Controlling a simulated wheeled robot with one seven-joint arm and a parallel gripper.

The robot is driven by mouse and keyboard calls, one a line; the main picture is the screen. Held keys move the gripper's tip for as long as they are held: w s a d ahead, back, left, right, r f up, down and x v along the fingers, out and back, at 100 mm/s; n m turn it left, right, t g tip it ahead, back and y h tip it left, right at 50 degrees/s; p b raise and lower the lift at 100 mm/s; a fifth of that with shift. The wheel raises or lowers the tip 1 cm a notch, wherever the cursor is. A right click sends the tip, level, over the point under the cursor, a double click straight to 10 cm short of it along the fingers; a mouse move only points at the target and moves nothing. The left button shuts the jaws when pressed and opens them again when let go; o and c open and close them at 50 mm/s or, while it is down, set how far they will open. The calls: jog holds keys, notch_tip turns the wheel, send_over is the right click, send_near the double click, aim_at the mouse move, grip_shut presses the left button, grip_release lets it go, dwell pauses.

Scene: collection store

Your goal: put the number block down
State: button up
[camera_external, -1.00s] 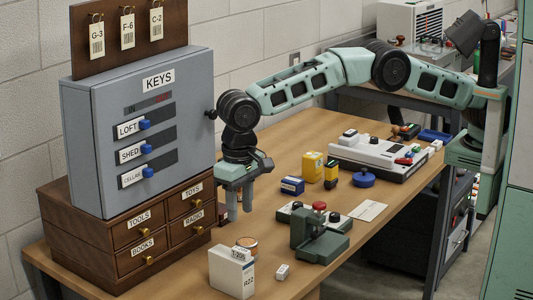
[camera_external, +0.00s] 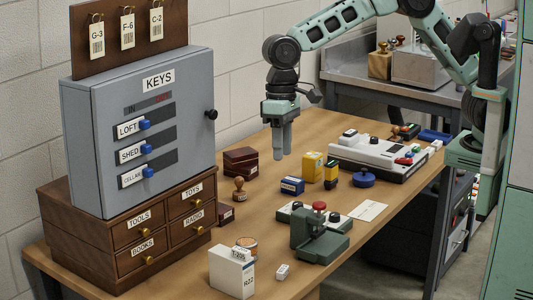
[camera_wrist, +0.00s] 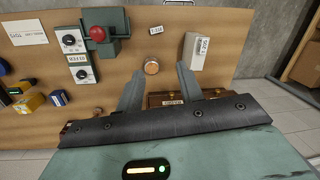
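A small white block with dark characters (camera_external: 282,271), which looks like the number block, rests on the table near its front edge. It also shows at the top of the wrist view (camera_wrist: 156,30); its characters are too small to read surely. My gripper (camera_external: 281,155) hangs pointing down above the table's back part, well away from that block. In the wrist view its two fingers (camera_wrist: 158,90) stand apart with nothing between them. A round tin (camera_wrist: 151,67) shows beyond the gap, down on the table.
A white box (camera_external: 232,271), a green press with a red knob (camera_external: 319,233) and a blue labelled block (camera_external: 292,186) stand on the table. A wooden stamp (camera_external: 240,190) and dark red boxes (camera_external: 240,160) stand near the grey key cabinet (camera_external: 150,130). Bare wood lies mid-table.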

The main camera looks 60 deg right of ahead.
jog(key=s+d+n, duration=0.1)
jog(key=s+d, duration=0.5)
jog(key=d, duration=0.3)
jog(key=s+d+f+n, duration=0.1)
jog(key=s+d+n, duration=0.1)
jog(key=s+d, duration=0.4)
jog(key=s+d+f+n+t, duration=0.1)
jog(key=s+d+n, duration=0.1)
jog(key=s+d, duration=0.4)
jog(key=d, duration=0.5)
jog(key=shift+d+f+h, duration=0.15)
jog(key=shift+d+h, duration=0.15)
